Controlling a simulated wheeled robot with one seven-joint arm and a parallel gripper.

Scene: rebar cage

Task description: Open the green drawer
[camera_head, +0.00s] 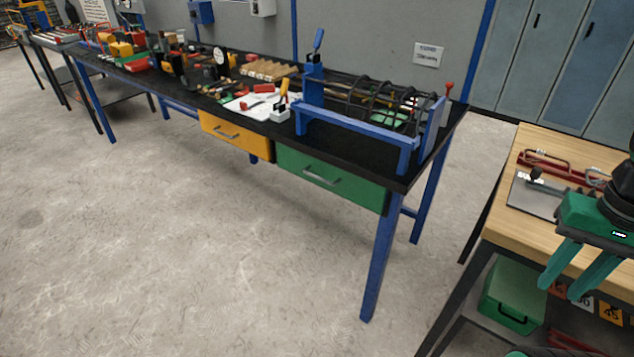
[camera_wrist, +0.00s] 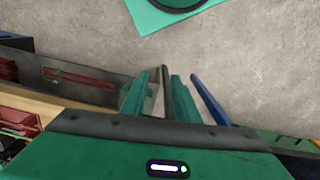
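The green drawer (camera_head: 330,182) is under the right end of the long black-topped workbench (camera_head: 440,148). It looks shut, with its front just under the bench top. A grey bar handle (camera_head: 321,176) crosses its front. My gripper (camera_head: 560,291) is at the right of the head view, above the wooden table and well apart from the drawer. Its two green fingers are spread, with nothing visibly held between them. The wrist view also shows my gripper (camera_wrist: 160,76) with a gap between the fingers. I cannot make out the drawer handle in the wrist view.
A yellow drawer (camera_head: 236,135) is left of the green one. A blue leg (camera_head: 381,262) stands below the bench's right corner. The wooden table (camera_head: 546,142), holding red tools, and a green case (camera_head: 512,296) below it are at right. Concrete floor before the drawers is clear.

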